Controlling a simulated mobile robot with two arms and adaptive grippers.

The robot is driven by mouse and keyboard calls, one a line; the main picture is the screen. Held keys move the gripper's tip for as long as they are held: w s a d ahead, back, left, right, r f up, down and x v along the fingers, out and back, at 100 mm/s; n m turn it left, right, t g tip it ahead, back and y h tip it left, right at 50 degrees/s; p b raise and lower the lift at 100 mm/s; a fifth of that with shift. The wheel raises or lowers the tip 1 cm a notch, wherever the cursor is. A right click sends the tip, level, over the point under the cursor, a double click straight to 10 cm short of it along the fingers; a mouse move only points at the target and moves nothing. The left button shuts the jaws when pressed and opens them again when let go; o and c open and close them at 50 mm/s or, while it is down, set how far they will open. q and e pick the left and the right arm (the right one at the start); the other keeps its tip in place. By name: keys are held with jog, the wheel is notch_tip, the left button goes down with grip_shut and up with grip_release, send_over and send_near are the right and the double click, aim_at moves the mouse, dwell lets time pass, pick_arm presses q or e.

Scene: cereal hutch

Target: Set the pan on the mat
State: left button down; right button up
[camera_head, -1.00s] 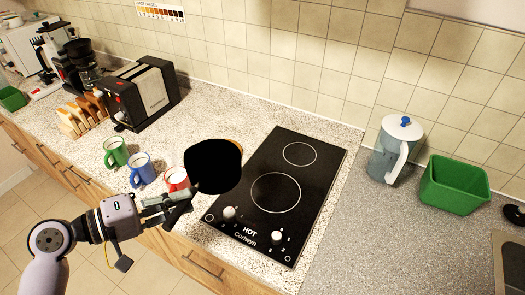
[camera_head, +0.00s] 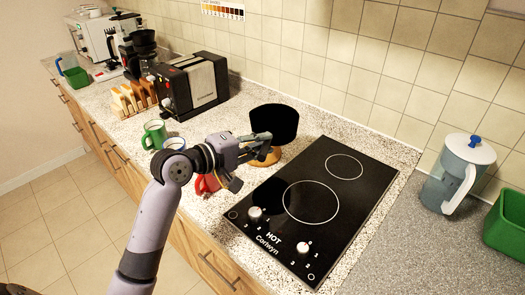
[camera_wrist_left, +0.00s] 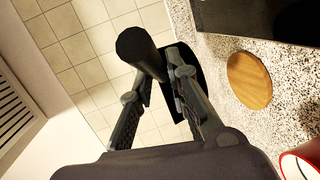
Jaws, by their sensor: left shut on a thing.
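My left gripper (camera_head: 252,145) is shut on the handle of the black pan (camera_head: 274,122). In the left wrist view the gripper (camera_wrist_left: 162,78) grips the handle (camera_wrist_left: 136,44), and the dark pan body (camera_wrist_left: 188,72) shows partly behind the fingers. The round wooden mat (camera_head: 268,158) lies on the counter left of the hob, partly hidden by the pan and gripper. In the left wrist view the mat (camera_wrist_left: 249,80) is bare, and the pan appears apart from it, held in the air. My right gripper is not in view.
A black hob (camera_head: 312,207) lies right of the mat. A jug (camera_head: 457,174) stands at right.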

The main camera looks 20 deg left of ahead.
pick_arm(q)
jog(key=w+a+r+n+t+y, duration=0.1)
jog(key=w+a+r+n+y, duration=0.15)
jog(key=w+r+y, duration=0.4)
jog(key=f+h, duration=0.1)
jog(key=f, duration=1.1)
jog(key=s+f+h+p, duration=0.1)
jog(key=f, duration=0.4)
jog(key=shift+s+a+f+n+h, duration=0.1)
jog(key=shift+f+n+h, duration=0.25)
jog(key=shift+f, duration=0.05)
jog(key=c, duration=1.5)
grip_release()
jog(key=shift+f, duration=0.1)
jog(key=shift+c, duration=0.2)
jog(key=b+v, duration=0.1)
jog(key=v, duration=1.1)
jog(key=shift+s+f, duration=0.1)
